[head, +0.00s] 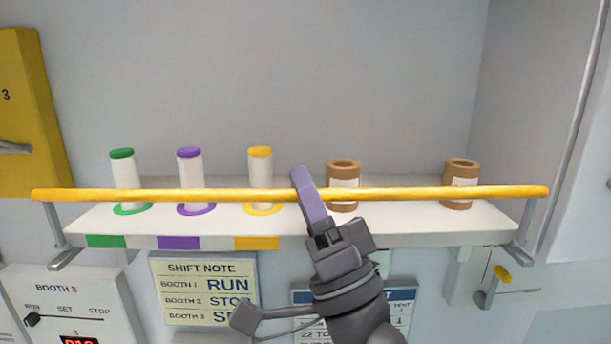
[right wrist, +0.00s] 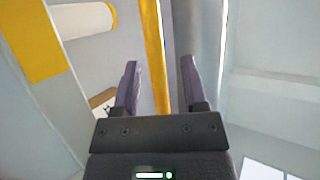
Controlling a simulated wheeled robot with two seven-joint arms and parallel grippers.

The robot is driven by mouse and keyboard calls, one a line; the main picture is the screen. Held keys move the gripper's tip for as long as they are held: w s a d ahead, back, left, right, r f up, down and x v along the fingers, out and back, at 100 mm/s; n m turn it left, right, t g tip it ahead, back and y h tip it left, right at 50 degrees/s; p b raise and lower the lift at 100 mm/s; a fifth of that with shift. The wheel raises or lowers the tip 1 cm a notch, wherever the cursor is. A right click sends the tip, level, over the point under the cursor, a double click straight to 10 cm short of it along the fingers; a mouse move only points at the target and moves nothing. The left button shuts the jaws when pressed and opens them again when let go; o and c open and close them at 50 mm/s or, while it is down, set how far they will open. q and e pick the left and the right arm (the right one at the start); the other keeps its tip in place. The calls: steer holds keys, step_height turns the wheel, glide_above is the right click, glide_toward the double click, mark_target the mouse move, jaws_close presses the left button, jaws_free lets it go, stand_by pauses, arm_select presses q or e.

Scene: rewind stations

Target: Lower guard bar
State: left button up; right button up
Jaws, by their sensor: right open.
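The yellow guard bar (head: 420,193) runs level across the front of the white shelf, between grey end arms at left and right. My right gripper (head: 307,193) is at the middle of the bar, and one purple finger overlaps it in the head view. In the right wrist view the bar (right wrist: 155,55) passes between the two purple fingers of the open gripper (right wrist: 161,85). Gaps show on both sides, so the fingers are not closed on it. The other finger is hidden in the head view. My left gripper is not in view.
Green-, purple- and yellow-capped white spools (head: 191,170) and two brown rolls (head: 461,180) stand on the shelf (head: 400,226) behind the bar. Below are a shift note (head: 204,290), a Booth 3 panel (head: 70,305) and a yellow-tipped lever (head: 500,275). A wall bounds the right side.

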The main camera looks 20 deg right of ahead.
steer(key=shift+f, duration=0.1)
jaws_close()
stand_by(1.3)
